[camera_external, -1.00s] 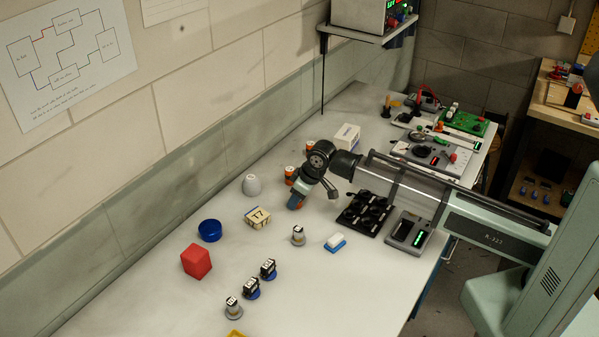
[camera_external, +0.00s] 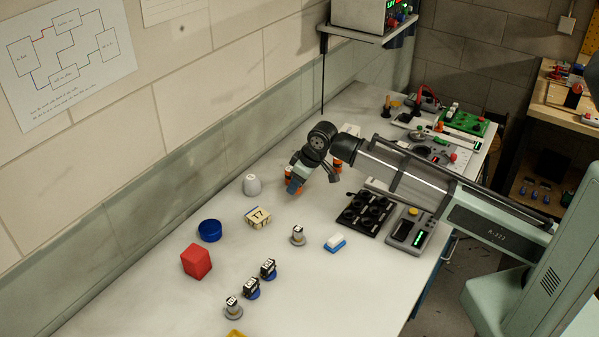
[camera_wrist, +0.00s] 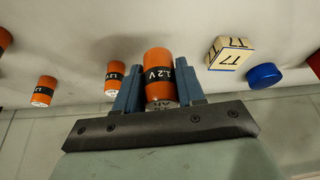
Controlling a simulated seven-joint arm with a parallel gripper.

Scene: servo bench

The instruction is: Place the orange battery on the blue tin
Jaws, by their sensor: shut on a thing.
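My gripper (camera_wrist: 158,95) is shut on an orange battery (camera_wrist: 159,72) with a black "1.2 V" band; its blue fingers sit on either side of it. In the external view my gripper (camera_external: 294,186) is toward the wall side of the bench, and the held battery is mostly hidden there. The blue tin (camera_external: 210,230), round and low, stands on the bench to the left and nearer the camera, apart from my gripper. It also shows in the wrist view (camera_wrist: 264,76), right of the held battery.
Other orange batteries (camera_wrist: 114,77) (camera_wrist: 42,92) stand near my gripper. A red block (camera_external: 196,261) is close by the tin. A black tray (camera_external: 364,214) stands to the right.

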